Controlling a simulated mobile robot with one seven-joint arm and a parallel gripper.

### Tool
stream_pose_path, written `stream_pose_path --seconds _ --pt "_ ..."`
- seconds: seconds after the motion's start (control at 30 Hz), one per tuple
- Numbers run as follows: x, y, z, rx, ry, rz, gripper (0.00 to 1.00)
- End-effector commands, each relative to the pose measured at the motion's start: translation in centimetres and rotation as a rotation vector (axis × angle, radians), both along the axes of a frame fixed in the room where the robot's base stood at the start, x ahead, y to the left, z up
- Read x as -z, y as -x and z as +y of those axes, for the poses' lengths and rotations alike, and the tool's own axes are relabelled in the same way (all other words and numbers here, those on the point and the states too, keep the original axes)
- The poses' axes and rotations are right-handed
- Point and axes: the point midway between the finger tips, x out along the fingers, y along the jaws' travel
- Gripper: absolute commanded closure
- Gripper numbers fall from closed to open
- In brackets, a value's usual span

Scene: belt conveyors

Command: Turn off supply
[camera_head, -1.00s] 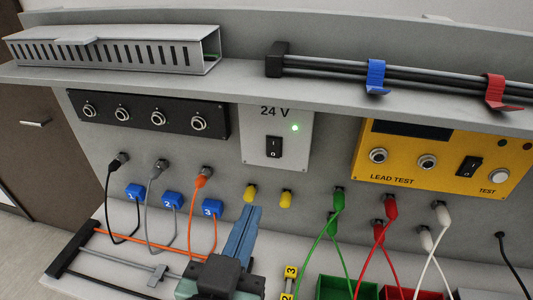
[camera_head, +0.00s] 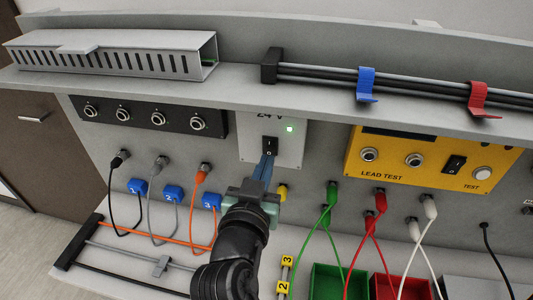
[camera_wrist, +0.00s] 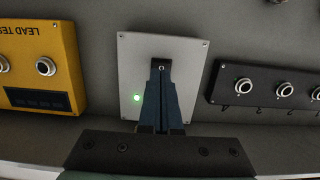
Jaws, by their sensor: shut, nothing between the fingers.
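The 24 V supply panel (camera_head: 290,143) is a light grey plate on the back wall, with a black rocker switch (camera_head: 270,146) and a lit green lamp (camera_head: 290,129). My gripper (camera_head: 268,158) is shut and empty, its blue fingers pointing up at the lower part of the switch. In the wrist view, the tips of my gripper (camera_wrist: 161,68) overlap the black switch on the panel (camera_wrist: 190,50), hiding much of it. The green lamp (camera_wrist: 137,98) glows there too. I cannot tell whether the fingertips touch the switch.
A yellow lead test box (camera_head: 405,170) with its own black rocker switch (camera_head: 454,164) is to the right. A black socket strip (camera_head: 150,116) is to the left. Cables with plugs hang on both sides below. A grey shelf (camera_head: 240,88) juts out above the panel.

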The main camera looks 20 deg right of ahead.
Motion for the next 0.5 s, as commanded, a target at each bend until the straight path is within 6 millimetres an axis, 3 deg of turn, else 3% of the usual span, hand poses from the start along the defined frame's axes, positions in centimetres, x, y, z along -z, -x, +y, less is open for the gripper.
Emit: stream_pose_path --seconds 0.2,0.5 --pt "0.1 -1.05 -0.69 0.0 -0.001 -0.001 1.0" --pt "0.19 -1.12 -0.72 -0.001 0.0 -0.001 1.0"
